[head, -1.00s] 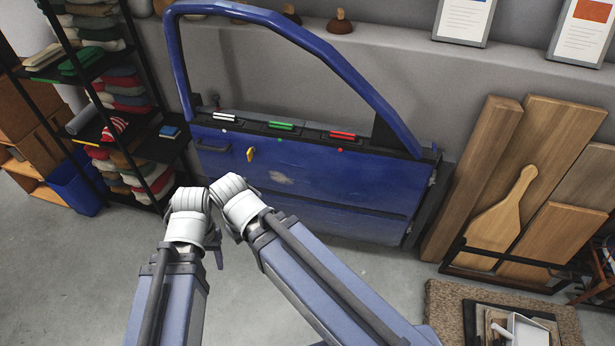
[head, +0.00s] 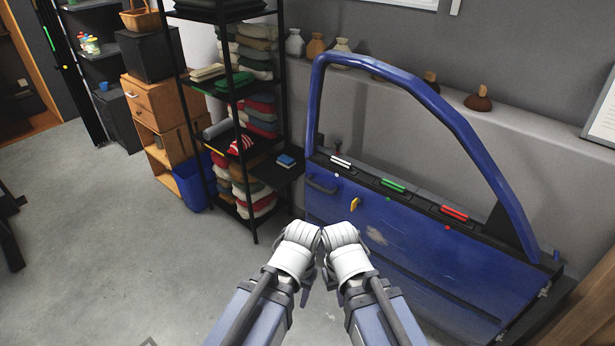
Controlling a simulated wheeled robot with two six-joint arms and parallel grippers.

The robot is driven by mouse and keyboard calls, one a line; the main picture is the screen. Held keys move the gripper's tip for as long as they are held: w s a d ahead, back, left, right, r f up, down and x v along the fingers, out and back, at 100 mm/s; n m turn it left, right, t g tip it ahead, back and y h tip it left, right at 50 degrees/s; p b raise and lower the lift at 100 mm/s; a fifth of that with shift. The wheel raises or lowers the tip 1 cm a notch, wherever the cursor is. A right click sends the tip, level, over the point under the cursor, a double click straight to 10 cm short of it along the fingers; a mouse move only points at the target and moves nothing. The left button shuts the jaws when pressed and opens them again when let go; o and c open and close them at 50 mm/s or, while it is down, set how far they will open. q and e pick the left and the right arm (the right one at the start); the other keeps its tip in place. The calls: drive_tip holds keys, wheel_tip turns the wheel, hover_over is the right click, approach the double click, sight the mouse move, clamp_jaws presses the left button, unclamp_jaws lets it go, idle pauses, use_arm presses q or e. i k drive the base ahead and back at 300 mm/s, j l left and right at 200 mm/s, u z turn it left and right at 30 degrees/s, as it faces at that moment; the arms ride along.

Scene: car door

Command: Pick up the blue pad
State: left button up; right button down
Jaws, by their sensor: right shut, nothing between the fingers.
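A small blue pad (head: 287,160) lies on a dark side shelf attached to the black rack, left of the blue car door. My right gripper (head: 328,281) is below and to the right of the pad, low in front of the door. It is shut and empty, and mostly hidden by my wrist. My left gripper (head: 305,297) is beside it, largely hidden under its own wrist, so its jaws cannot be made out. Both are well apart from the pad.
The black rack (head: 283,90) holds folded cloths. The car door (head: 400,235) stands at the right, with white, green and red strips along its sill. A blue bin (head: 192,183) stands left of the rack. Grey floor (head: 100,240) is clear at left.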

sight(287, 163)
drive_tip(key=i+j, duration=0.35)
drive_tip(key=i, duration=0.15)
drive_tip(key=i+j, duration=0.35)
drive_tip(key=i, duration=0.2)
drive_tip(key=i+j, duration=0.75)
drive_tip(key=i, duration=0.3)
